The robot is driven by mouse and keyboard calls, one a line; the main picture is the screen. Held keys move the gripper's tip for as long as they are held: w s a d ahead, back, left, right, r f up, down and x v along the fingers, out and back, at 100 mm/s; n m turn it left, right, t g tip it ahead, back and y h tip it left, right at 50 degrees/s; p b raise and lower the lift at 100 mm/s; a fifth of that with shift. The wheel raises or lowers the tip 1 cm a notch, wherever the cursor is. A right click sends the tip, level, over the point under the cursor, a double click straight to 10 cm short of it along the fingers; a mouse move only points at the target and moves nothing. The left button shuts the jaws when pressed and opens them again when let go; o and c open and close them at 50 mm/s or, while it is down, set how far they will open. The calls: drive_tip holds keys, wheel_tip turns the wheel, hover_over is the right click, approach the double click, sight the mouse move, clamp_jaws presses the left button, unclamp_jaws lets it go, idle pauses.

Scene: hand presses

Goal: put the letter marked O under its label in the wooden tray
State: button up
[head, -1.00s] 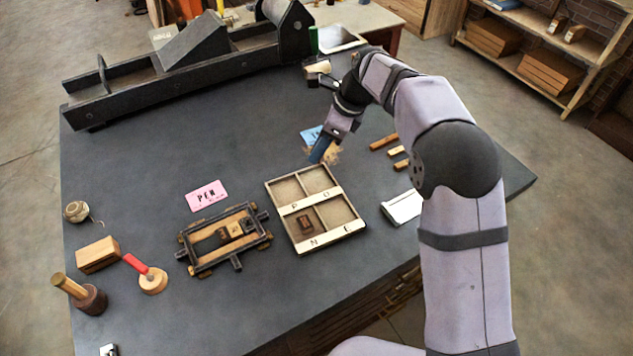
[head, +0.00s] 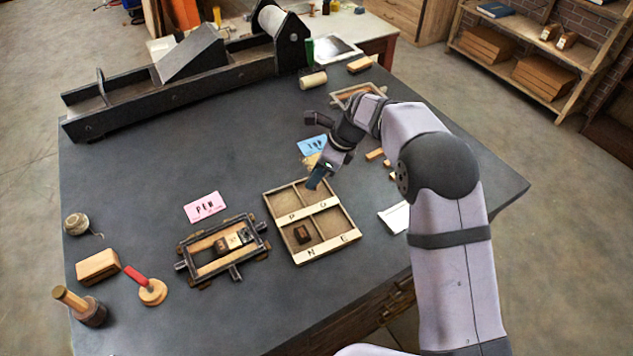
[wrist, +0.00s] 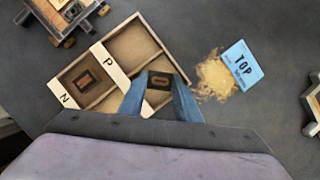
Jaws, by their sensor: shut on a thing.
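My gripper (head: 316,182) is over the upper right compartment of the wooden tray (head: 348,212). In the wrist view my gripper (wrist: 160,95) is shut on a small dark letter block (wrist: 160,81), whose face seems to carry an O. The block is hidden in the head view. The tray has four compartments with white strips lettered P, O, N and E. The O label (head: 323,205) is on the middle strip, right of P. A dark block (head: 302,234) sits in the lower left compartment, by the N label; it also shows in the wrist view (wrist: 87,82).
A blue TOP card (head: 313,145) and a sandy patch lie beyond the tray. Small wooden pieces (head: 375,155) and a white pad (head: 394,217) are to the right.

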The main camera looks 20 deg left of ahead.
drive_tip(key=shift+f+p, duration=0.55)
drive_tip(key=shift+f, duration=1.25)
drive_tip(key=shift+f, duration=0.2)
drive_tip(key=o, duration=1)
drive_tip(key=shift+b+v, duration=1.4)
drive_tip(key=shift+v, duration=4.8)
drive_tip(key=shift+a, duration=0.1)
